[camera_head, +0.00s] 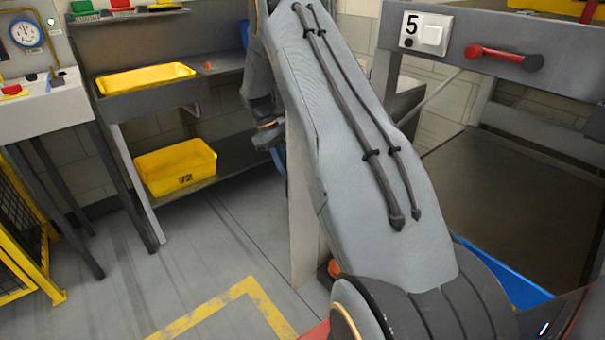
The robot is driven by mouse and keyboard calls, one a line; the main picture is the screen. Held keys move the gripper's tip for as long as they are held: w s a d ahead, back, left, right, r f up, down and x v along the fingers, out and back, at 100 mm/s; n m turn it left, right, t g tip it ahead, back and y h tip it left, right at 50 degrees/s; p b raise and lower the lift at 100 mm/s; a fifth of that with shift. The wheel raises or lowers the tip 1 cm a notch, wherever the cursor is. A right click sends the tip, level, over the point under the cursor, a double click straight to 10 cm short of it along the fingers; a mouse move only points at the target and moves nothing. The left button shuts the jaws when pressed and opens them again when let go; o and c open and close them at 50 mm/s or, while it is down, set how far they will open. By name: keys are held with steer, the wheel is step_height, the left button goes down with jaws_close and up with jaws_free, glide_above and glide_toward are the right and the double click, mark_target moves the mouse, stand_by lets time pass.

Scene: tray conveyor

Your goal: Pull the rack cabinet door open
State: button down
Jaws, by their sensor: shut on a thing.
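The rack cabinet door looks to be the pale upright panel (303,225), seen nearly edge-on behind my arm. My grey arm hides most of it and the cabinet body. My gripper (268,132) is small and dark at the panel's left edge, partly behind my arm. It is shut on what appears to be the door's handle, though the handle itself is not clear. A strip of blue (280,160) shows just below the gripper. I cannot tell how far the door stands open.
A shelf unit at the left holds a yellow tray (145,78) and a yellow bin (176,168) marked 72. A station marked 5 with a red handle (505,54) stands at the right. A yellow fence (25,235) is at the far left. Floor left of the panel is clear.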

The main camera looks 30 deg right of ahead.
steer(key=shift+w, duration=0.25)
steer(key=shift+d, duration=0.1)
steer(key=c, duration=1.8)
jaws_free()
steer(key=shift+c, duration=0.2)
steer(key=shift+r, duration=0.1)
steer(key=b+v, duration=0.1)
steer(key=v, duration=0.6)
steer(key=shift+r, duration=0.35)
